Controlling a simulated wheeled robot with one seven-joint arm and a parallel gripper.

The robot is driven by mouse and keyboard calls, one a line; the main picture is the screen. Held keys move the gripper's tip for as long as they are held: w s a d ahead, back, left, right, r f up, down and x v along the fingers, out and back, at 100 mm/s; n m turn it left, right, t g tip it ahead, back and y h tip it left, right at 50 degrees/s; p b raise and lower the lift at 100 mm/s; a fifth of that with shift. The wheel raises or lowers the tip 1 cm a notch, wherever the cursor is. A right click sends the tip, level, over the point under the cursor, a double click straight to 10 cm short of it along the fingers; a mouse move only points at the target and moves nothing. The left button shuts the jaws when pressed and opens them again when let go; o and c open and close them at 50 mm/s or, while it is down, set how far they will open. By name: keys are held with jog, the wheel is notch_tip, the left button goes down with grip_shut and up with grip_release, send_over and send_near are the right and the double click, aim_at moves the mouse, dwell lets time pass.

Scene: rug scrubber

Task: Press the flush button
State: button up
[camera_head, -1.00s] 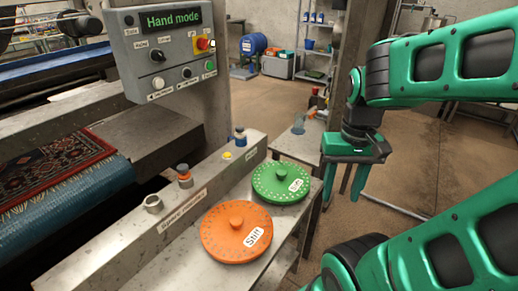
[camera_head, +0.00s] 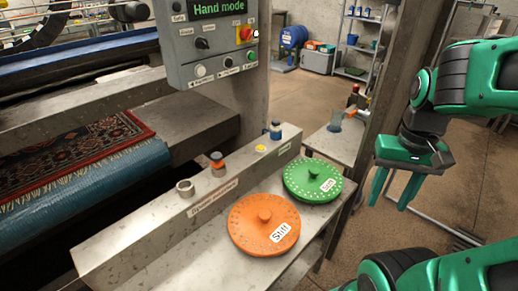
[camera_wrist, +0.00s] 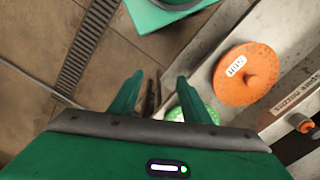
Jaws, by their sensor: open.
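A grey control panel (camera_head: 212,44) stands at the top, its screen (camera_head: 219,8) reading "Hand mode". It carries small knobs and buttons, including a red one on yellow (camera_head: 245,34), a white one (camera_head: 200,70) and a green one (camera_head: 251,55). A small yellow round piece (camera_head: 261,149) sits on the metal ledge. The small labels are too blurred to tell which control is the flush button. My gripper (camera_head: 391,190) is open and empty, fingers down, right of the green disc and well apart from the panel. Its two fingers show in the wrist view (camera_wrist: 157,88).
An orange disc (camera_head: 240,222) marked "Stiff" and a green disc (camera_head: 322,192) lie on the metal shelf. The ledge (camera_head: 150,228) behind them carries an orange-banded fitting (camera_head: 217,165) and a blue one (camera_head: 276,131). A rug (camera_head: 80,150) lies left. Open floor (camera_head: 320,100) shows behind.

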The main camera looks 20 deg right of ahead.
grip_shut()
dwell(1.5)
